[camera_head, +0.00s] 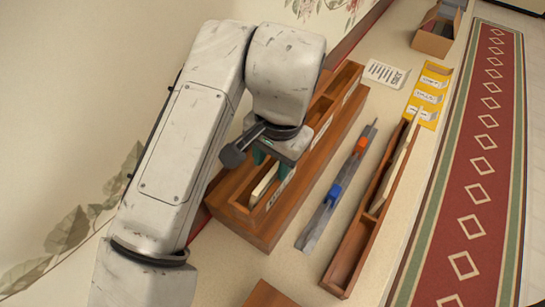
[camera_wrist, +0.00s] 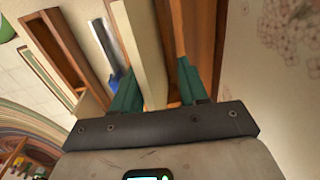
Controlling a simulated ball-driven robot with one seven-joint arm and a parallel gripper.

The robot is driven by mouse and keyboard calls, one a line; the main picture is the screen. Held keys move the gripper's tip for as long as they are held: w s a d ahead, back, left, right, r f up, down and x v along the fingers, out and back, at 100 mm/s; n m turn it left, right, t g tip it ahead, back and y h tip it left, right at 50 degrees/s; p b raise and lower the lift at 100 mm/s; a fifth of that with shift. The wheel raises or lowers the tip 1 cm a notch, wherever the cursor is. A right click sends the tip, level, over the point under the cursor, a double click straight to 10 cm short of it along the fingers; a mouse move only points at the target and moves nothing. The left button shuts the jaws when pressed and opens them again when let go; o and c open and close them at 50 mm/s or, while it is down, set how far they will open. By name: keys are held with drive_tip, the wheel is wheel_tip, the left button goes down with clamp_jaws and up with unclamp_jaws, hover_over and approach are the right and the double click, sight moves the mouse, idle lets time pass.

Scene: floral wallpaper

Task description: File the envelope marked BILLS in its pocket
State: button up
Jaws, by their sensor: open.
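A cream envelope (camera_head: 263,186) stands upright in the near-end pocket of a long wooden pocket box (camera_head: 262,235). I cannot read a mark on it. A small label (camera_head: 281,192) is on the box wall by that pocket, too small to read surely. My gripper (camera_head: 273,165) is over this pocket, its teal fingers pointing down. In the wrist view, my gripper (camera_wrist: 157,85) is open, with the envelope (camera_wrist: 143,48) between its fingers. I cannot tell whether either finger touches it. The arm hides part of the box.
A narrow wooden tray (camera_head: 348,262) holding a pale upright piece lies to the right. A printed card (camera_head: 385,74), yellow labelled sheet (camera_head: 429,94) and cardboard box (camera_head: 433,42) lie farther back.

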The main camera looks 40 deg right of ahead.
drive_tip(key=r, duration=0.7)
drive_tip(key=s+r, duration=0.1)
drive_tip(key=r, duration=0.2)
drive_tip(key=shift+d+r+p, duration=0.15)
drive_tip(key=shift+r+p, duration=0.2)
drive_tip(key=shift+r, duration=0.05)
